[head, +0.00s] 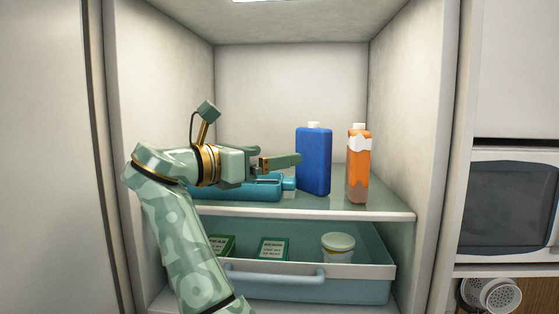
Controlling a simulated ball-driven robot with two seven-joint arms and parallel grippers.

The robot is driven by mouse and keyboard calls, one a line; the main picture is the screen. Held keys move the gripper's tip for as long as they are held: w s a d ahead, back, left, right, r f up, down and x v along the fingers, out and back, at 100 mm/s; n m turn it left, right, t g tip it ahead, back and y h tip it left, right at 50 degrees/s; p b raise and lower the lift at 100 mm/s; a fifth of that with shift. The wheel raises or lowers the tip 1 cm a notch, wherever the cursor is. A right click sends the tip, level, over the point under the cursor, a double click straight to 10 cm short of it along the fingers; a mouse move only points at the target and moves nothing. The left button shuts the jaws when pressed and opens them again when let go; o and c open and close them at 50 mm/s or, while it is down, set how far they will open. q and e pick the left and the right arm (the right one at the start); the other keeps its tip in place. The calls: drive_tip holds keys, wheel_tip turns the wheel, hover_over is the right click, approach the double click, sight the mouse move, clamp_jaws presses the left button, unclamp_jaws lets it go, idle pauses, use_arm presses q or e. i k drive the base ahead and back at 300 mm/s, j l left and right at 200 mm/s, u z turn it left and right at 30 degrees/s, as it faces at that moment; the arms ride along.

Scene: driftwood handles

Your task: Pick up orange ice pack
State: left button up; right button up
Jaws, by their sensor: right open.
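The orange ice pack (358,180) stands upright on the glass shelf, near its right side. It has a white cap, a white band near the top and a brownish lower part. My right gripper (279,157) reaches in from the left above the shelf, with its fingers pointing right. It is open, with nothing seen between the fingers. It is left of the orange pack and apart from it, with a blue pack (314,163) between them. My left gripper is not in view.
A teal pack (250,190) lies on the shelf (330,206) below my gripper. Under the shelf, a pale blue drawer (350,291) holds green boxes (273,249) and a lidded tub (338,245). Fridge walls close in both sides. The shelf right of the orange pack is clear.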

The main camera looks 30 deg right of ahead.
sight(359, 141)
drive_tip(key=k+j, duration=0.3)
drive_tip(key=k, duration=0.15)
drive_tip(key=k+j, duration=0.25)
drive_tip(key=k, duration=0.2)
